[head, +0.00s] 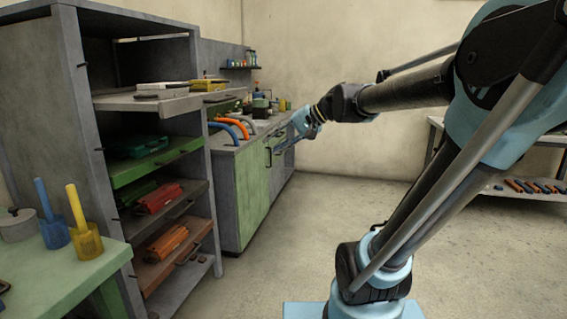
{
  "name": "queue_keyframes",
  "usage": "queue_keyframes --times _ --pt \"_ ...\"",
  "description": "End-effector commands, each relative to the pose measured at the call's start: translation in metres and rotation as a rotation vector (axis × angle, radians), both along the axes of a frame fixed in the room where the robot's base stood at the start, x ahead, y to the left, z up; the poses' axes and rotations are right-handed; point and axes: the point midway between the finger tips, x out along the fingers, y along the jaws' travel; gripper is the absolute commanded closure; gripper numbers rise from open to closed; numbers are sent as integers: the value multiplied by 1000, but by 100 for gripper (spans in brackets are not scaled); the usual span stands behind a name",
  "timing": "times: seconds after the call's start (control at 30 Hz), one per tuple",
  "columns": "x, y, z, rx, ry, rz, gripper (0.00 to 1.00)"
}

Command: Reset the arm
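My gripper (285,145) is at the end of my blue and black arm, which reaches up from the lower right and across to the middle of the head view. The gripper is in the air in front of the green cabinet (252,192), pointing left and slightly down. It is small and partly edge-on, so I cannot tell whether its fingers are open or shut. I see nothing clearly held in it.
A grey shelf rack (88,110) at left holds several coloured trays and cases. A green table (70,275) with a blue cup (54,234) and a yellow cup (87,242) stands at lower left. A shelf with rolls (530,187) is at right. The middle floor is clear.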

Motion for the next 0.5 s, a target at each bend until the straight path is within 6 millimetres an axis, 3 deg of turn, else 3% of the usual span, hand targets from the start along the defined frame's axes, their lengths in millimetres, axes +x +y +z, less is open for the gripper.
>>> queue_keyframes --times 0.03,0.2,0.5 --pt "-16 -15 -25 -71 -4 2 69" --pt "-62 -69 -103 -323 -9 14 69" --pt "-139 -174 -218 -753 21 28 69"
